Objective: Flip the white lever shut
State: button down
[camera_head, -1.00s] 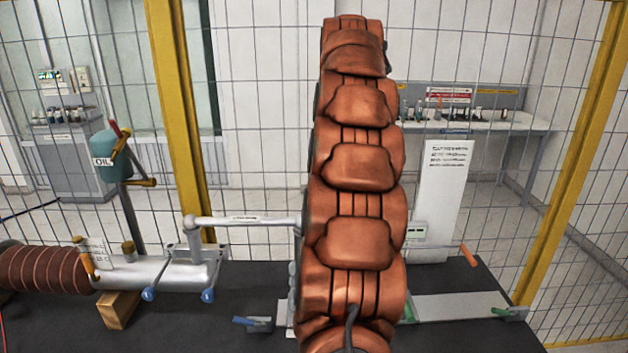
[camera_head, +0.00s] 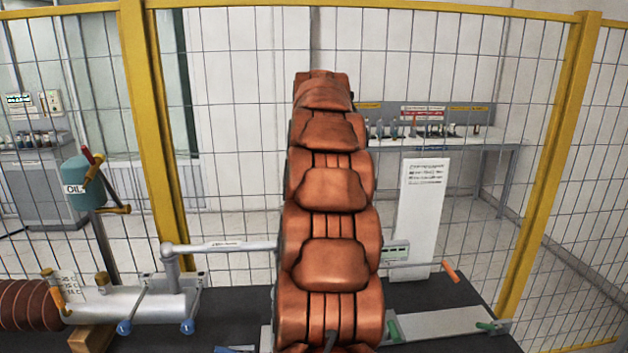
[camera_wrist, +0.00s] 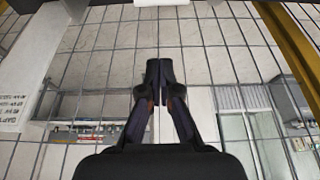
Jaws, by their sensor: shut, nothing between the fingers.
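A white horizontal bar (camera_head: 225,246) with a small label runs from the joint on the silver pipe assembly (camera_head: 130,306) to behind my copper-coloured arm. It is the white lever-like part I can make out; its right end is hidden. My gripper (camera_wrist: 160,66) shows in the wrist view with its dark fingertips together and nothing between them. The wrist view is upside down, and my gripper points at the wire fence, apart from any lever. In the head view my gripper cannot be made out.
A yellow-framed wire fence (camera_head: 151,120) closes off the back. A white text panel (camera_head: 421,215) stands behind. A ribbed brown bushing (camera_head: 28,305) lies at left.

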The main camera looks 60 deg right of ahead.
jog(key=shift+s+a+f, duration=0.25)
jog(key=shift+a+f, duration=0.1)
jog(key=shift+f, duration=0.35)
jog(key=shift+s+a+f, duration=0.3)
jog(key=shift+f, duration=0.35)
jog(key=shift+s+a+f, duration=0.25)
jog(key=shift+a+f, duration=0.1)
jog(key=shift+f, duration=0.35)
jog(key=shift+a+f, duration=0.1)
jog(key=shift+f, duration=0.05)
jog(key=shift+s+a+b, duration=0.2)
jog(key=shift+s+b, duration=0.15)
jog(key=shift+b, duration=0.7)
